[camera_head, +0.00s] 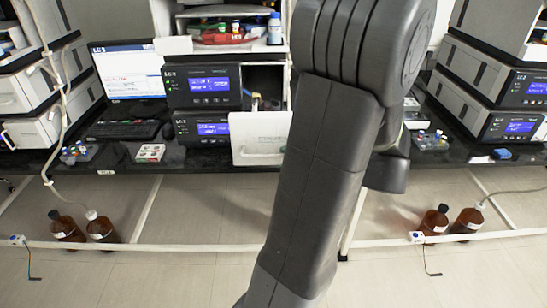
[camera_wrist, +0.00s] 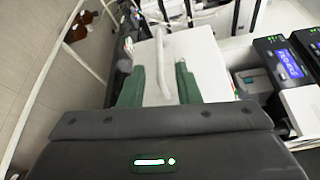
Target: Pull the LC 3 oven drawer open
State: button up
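The oven drawer (camera_head: 260,138) has a pale front panel and sits at the right side of the middle stack in the head view. It stands forward of the stack, with an opening visible above and behind it. In the wrist view its white front (camera_wrist: 200,62) carries a long white handle (camera_wrist: 163,65). My gripper (camera_wrist: 158,85) has two green fingers, spread apart, one on each side of the handle, with gaps showing. In the head view my arm hides the gripper and the drawer's right edge. The stack's labels are too small to read surely.
Two dark modules with blue screens (camera_head: 209,85) stand left of the drawer. A small tray (camera_head: 150,153) lies near the bench edge. Brown bottles (camera_head: 102,228) stand below. The floor in front is clear.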

aim_at(264, 155)
jog(key=v, duration=0.7)
jog(key=shift+a, duration=0.15)
jog(key=x, duration=1.3)
jog(key=shift+w+a+p, duration=0.25)
jog(key=shift+a+p, duration=0.05)
jog(key=shift+p, duration=0.1)
